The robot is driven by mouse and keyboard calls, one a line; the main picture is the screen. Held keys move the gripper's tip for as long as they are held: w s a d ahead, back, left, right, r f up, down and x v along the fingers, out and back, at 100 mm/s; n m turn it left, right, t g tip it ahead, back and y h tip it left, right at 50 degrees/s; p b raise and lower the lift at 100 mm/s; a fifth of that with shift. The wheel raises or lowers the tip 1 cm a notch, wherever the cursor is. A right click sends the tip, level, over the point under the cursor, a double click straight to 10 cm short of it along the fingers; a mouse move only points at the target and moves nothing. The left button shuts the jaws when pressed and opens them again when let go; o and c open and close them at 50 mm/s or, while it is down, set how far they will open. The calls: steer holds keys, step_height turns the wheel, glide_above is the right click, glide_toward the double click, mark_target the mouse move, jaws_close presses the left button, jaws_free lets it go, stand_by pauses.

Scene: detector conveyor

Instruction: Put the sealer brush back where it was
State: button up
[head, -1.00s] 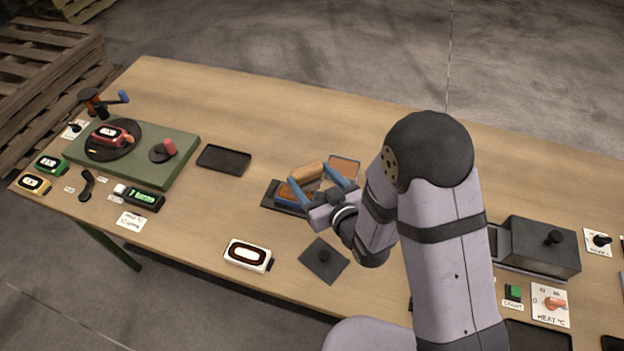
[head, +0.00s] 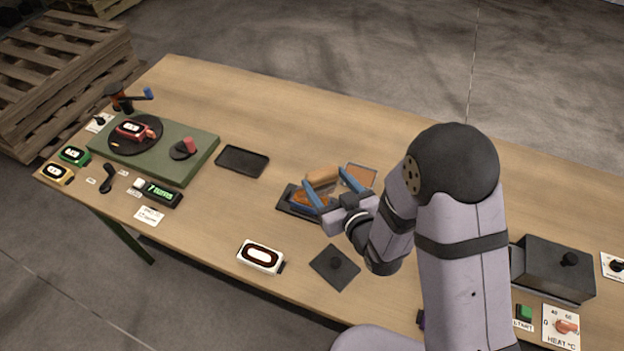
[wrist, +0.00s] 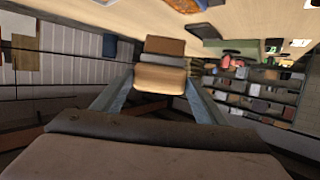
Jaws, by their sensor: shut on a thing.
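The sealer brush (head: 322,178) has a tan wooden handle and sits between the two blue fingers of my gripper (head: 325,180). My gripper is shut on it. In the wrist view the tan handle (wrist: 160,79) spans the fingers, with a grey band and a brown part beyond it. A dark tray (head: 286,205) with something orange in it lies beneath the left finger. An orange-brown pad (head: 361,175) lies just beyond the right finger. My gripper hides part of the tray, and I cannot tell whether the brush touches anything below.
An empty black tray (head: 242,160) lies to the left. A green base (head: 180,163) stands farther left, a dark box (head: 553,268) to the right. The back of the table is clear.

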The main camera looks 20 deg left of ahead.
steer(key=s+a+f+n+g+y+b, duration=0.1)
steer(key=a+f+b, duration=0.4)
steer(key=a+b, duration=0.3)
steer(key=w+a+r+m+t+h+b, duration=0.1)
steer(key=w+m+t+h, duration=0.1)
steer(key=w, duration=0.6)
steer(key=w+a+r+m+t+h+b, duration=0.2)
steer(key=w+m+h, duration=0.1)
steer(key=w, duration=0.5)
steer(key=shift+a+r+m+h, duration=0.2)
steer(key=shift+r+m+h, duration=0.1)
steer(key=shift+m+h, duration=0.1)
steer(key=shift+f+p, duration=0.8)
steer(key=shift+f, duration=4.2)
steer(key=shift+f, duration=0.1)
